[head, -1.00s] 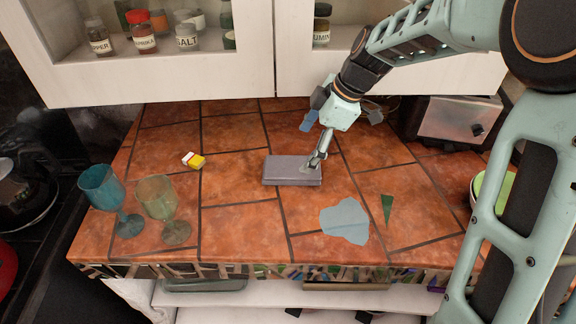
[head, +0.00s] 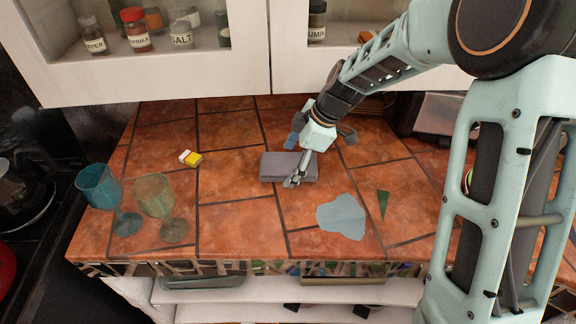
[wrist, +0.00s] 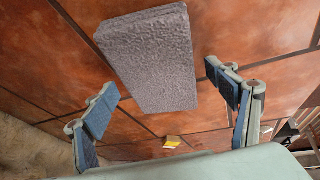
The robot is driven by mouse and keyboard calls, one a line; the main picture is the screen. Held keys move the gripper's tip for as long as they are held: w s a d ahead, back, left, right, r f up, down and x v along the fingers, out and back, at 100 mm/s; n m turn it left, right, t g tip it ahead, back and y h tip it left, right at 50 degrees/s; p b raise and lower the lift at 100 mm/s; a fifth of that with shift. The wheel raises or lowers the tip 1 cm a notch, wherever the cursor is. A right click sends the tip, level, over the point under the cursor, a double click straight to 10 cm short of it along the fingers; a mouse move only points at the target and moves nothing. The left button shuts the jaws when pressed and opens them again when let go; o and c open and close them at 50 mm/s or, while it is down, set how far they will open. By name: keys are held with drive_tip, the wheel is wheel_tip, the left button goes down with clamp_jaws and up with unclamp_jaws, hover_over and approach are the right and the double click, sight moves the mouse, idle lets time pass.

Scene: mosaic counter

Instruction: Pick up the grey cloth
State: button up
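The grey cloth (head: 281,166) is a folded, flat oblong block lying on the tiled counter. In the wrist view the cloth (wrist: 150,55) shows a rough woven surface and sits between and beyond the fingertips. My gripper (head: 292,182) is over the front right part of the cloth in the head view and hides some of it. In the wrist view my gripper (wrist: 162,80) is open, its two blue-padded fingers wide apart with nothing held. I cannot tell whether a fingertip touches the cloth.
A blue goblet (head: 98,187) and a greenish goblet (head: 153,191) stand at the front left. A small yellow box (head: 191,159) lies behind them. A pale blue flat patch (head: 343,216) and a green triangle (head: 383,204) lie front right. White cabinets (head: 160,75) overhang the back.

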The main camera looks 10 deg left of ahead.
sight(288, 162)
drive_tip(key=c, duration=1)
drive_tip(key=shift+w+r, duration=0.1)
drive_tip(key=shift+r, duration=0.4)
drive_tip(key=v, duration=0.2)
drive_tip(key=shift+d+r+b, duration=0.15)
drive_tip(key=shift+r+b, duration=0.15)
drive_tip(key=s+d, duration=0.1)
drive_tip(key=d, duration=0.4)
drive_tip(key=d+b, duration=0.1)
drive_tip(key=d, duration=0.5)
drive_tip(key=s+d+b, duration=0.1)
drive_tip(key=d, duration=0.4)
drive_tip(key=shift+s+d, duration=0.3)
drive_tip(key=shift+d, duration=0.05)
drive_tip(key=o, duration=0.6)
drive_tip(key=c, duration=0.5)
